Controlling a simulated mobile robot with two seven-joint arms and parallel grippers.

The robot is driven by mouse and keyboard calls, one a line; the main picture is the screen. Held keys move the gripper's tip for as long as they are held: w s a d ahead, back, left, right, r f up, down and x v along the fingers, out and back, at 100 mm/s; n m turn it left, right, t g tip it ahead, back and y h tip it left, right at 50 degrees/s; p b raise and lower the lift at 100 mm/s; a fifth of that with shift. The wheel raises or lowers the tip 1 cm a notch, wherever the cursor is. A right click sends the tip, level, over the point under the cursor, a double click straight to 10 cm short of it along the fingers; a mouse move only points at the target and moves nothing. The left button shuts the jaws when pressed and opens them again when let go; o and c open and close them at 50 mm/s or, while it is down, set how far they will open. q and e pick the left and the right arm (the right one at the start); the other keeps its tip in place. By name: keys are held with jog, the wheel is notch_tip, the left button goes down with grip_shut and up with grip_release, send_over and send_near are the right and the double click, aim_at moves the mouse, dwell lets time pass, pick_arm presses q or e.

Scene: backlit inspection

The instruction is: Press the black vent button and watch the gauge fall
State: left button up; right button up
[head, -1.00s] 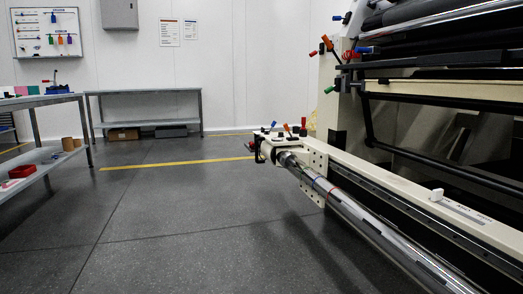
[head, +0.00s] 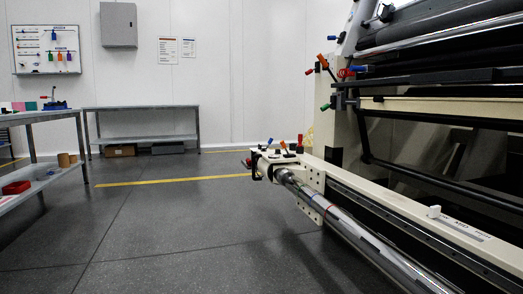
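A large cream and black roller machine (head: 405,190) fills the right side of the head view. I cannot tell whether any of these is the black vent button. No gauge can be made out. Neither of my grippers is in view.
A long shiny roller (head: 335,225) runs along the machine's front. A grey bench (head: 140,107) stands at the back wall, and a shelved table (head: 45,115) with a red tray (head: 17,187) at left. The floor (head: 190,225) between is clear.

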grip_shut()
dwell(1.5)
